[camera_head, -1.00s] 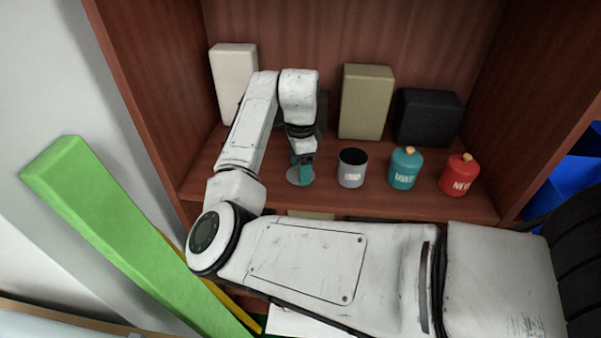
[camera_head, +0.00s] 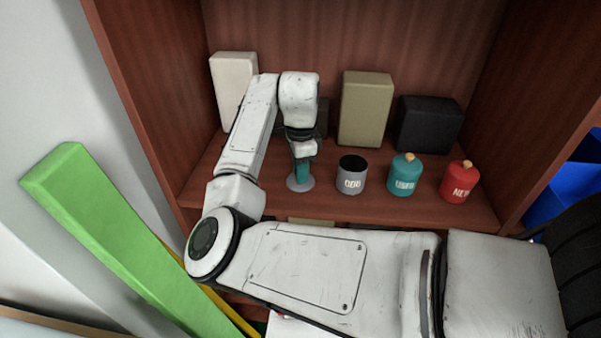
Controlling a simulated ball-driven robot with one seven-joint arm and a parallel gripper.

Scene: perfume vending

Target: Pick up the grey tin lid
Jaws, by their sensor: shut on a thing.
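The grey tin lid (camera_head: 293,185) is a flat grey disc at the left of the wooden shelf. My gripper (camera_head: 302,178) points down over it from above, with its teal fingers shut on the lid. The fingers cover part of the lid. I cannot tell whether the lid is lifted clear of the shelf or still touches it. The open grey tin (camera_head: 352,185) stands upright just right of my gripper, apart from it, with its dark inside showing.
A teal canister (camera_head: 404,176) and a red canister (camera_head: 459,183) stand right of the tin on the shelf (camera_head: 390,211). Behind are a white box (camera_head: 228,85), an olive box (camera_head: 366,108) and a black box (camera_head: 430,124). Cabinet walls close both sides. A green beam (camera_head: 110,240) leans at left.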

